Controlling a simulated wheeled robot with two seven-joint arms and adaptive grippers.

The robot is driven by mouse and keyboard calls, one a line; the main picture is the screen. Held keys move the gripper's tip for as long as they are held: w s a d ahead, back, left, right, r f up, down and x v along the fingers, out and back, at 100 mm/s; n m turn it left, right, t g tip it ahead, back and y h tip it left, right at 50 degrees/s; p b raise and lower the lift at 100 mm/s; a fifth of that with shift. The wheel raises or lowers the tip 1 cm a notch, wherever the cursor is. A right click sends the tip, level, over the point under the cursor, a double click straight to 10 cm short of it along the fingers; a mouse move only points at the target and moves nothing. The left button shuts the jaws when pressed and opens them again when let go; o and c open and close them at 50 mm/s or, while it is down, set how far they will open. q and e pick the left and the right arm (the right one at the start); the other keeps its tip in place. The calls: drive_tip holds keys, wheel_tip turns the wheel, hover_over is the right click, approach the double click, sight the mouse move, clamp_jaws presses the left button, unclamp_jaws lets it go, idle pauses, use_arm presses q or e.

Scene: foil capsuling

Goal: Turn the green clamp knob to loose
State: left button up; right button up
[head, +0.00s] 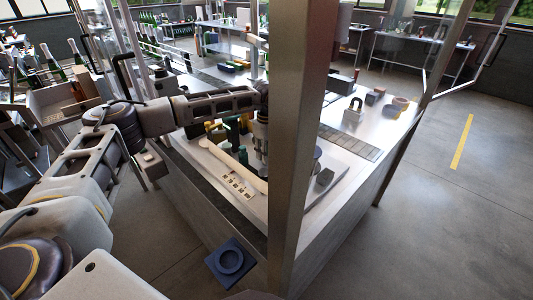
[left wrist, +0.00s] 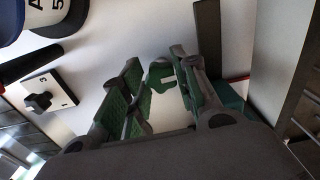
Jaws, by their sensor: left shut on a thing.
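My left gripper (head: 262,168) points down over the workbench, beside the metal post in the head view. In the head view I cannot make out the knob behind my gripper. My right gripper is not in view.
A black knob (left wrist: 38,101) on a white numbered plate lies left of my fingers in the wrist view. A wide metal post (head: 301,130) blocks part of the bench. A grey padlock-shaped block (head: 352,112) stands on the bench. A blue plate (head: 230,263) lies below the bench edge.

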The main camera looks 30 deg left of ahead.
use_arm(q)
drive_tip(key=shift+n, duration=0.3)
drive_tip(key=n, duration=0.4)
drive_tip(key=shift+w+b, duration=0.1)
drive_tip(key=shift+b, duration=0.25)
drive_tip(key=n, duration=0.6)
drive_tip(key=shift+w, duration=0.1)
drive_tip(key=n, duration=0.5)
drive_tip(key=shift+w+a+r+n, duration=0.1)
drive_tip(key=shift+n, duration=0.9)
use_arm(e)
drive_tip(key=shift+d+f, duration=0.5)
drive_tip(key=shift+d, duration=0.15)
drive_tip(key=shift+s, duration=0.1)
